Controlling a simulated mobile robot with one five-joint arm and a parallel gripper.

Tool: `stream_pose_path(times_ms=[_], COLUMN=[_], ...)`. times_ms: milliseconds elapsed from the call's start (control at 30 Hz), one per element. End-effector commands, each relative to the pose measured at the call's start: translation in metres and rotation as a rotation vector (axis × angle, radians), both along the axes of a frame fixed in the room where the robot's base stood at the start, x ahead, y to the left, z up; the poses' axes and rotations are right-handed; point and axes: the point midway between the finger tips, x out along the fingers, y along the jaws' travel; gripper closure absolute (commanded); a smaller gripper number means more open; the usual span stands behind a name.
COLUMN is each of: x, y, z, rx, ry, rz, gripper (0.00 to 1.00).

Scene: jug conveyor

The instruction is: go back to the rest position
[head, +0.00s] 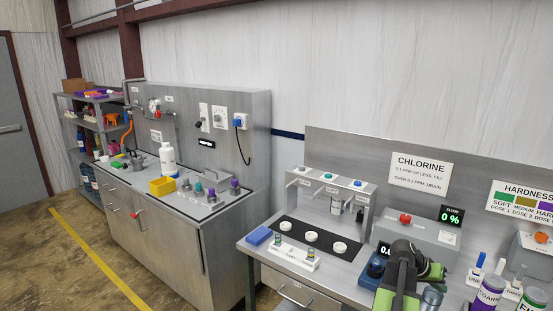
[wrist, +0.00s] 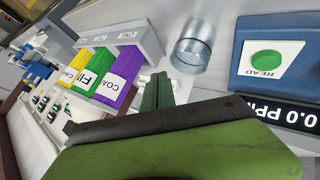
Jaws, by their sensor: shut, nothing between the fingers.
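My gripper (wrist: 158,92) is shut and empty in the wrist view, its dark green fingers together above the bench top. Part of my arm, with green and black links, shows at the lower right of the head view, in front of the bench. A clear glass cup (wrist: 191,52) stands just beyond the fingertips, apart from them. It also shows in the head view (head: 432,299), beside my arm. A blue meter (wrist: 245,75) with a green READ button and a display reading 0.0 PPM is to the right of the cup.
Purple, green and yellow labelled containers (wrist: 124,80) stand by a grey rack left of the fingers. In the head view, a steel dispenser (head: 330,190) stands over several white discs on a black strip. A second bench (head: 165,235) stands at left, with open floor before it.

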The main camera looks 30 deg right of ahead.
Motion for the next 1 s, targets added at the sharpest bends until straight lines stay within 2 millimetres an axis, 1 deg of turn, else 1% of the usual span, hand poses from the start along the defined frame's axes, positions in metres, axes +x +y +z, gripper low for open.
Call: stream_pose_path(times_ms=[67, 100, 167, 367, 467, 567, 600, 667, 700, 767, 800, 867, 900, 967, 1000], x=[0.003, 0.014, 0.026, 0.074, 0.102, 0.136, 0.152, 0.175, 0.193, 0.221, 0.242, 0.275, 0.295, 0.322, 0.337], y=[0.001, 0.005, 0.010, 0.029, 0.043, 0.063, 0.073, 0.089, 0.103, 0.129, 0.150, 0.189, 0.218, 0.265, 0.296], z=[0.000, 0.000, 0.000, 0.000, 0.000, 0.000, 0.000, -0.001, -0.002, -0.004, -0.006, -0.010, -0.013, -0.019, -0.023], rx=[0.000, 0.000, 0.000, 0.000, 0.000, 0.000, 0.001, 0.004, 0.008, 0.017, 0.028, 0.051, 0.073, 0.109, 0.138], ry=[-0.001, 0.000, 0.000, 0.000, -0.001, 0.000, -0.001, -0.005, -0.009, -0.018, -0.026, -0.037, -0.044, -0.050, -0.054], rz=[0.005, 0.020, 0.040, 0.112, 0.157, 0.213, 0.238, 0.278, 0.309, 0.360, 0.399, 0.464, 0.509, 0.578, 0.623], gripper=[1.00, 1.00, 1.00, 1.00, 1.00, 1.00, 1.00, 1.00, 1.00, 1.00, 1.00, 1.00, 1.00, 1.00, 1.00])
